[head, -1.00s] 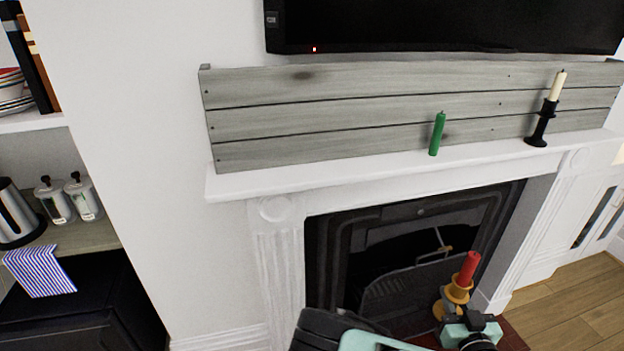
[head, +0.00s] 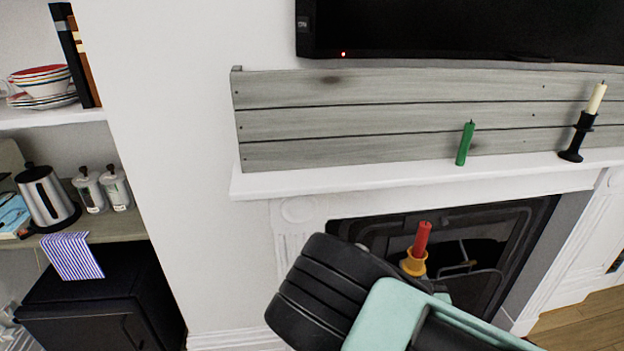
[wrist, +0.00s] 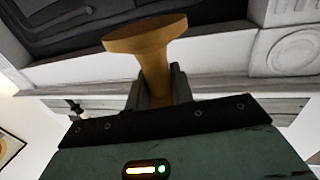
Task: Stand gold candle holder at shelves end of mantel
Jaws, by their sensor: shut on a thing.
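The gold candle holder (head: 414,263) carries a red candle (head: 422,239) and is held upright in front of the fireplace opening, below the mantel (head: 340,181). In the wrist view the gold holder (wrist: 150,55) fills the upper middle, its stem between the fingers of my gripper (wrist: 160,88). My gripper is shut on it. In the head view my arm hides the fingers and the lower part of the holder. The shelves (head: 50,117) are at the left, so the left end of the mantel is nearest them, and that end is bare.
A green candle (head: 465,144) stands on the mantel right of centre. A black holder with a cream candle (head: 577,138) stands further right. Grey boards (head: 340,120) back the mantel, with a dark television (head: 450,30) above.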

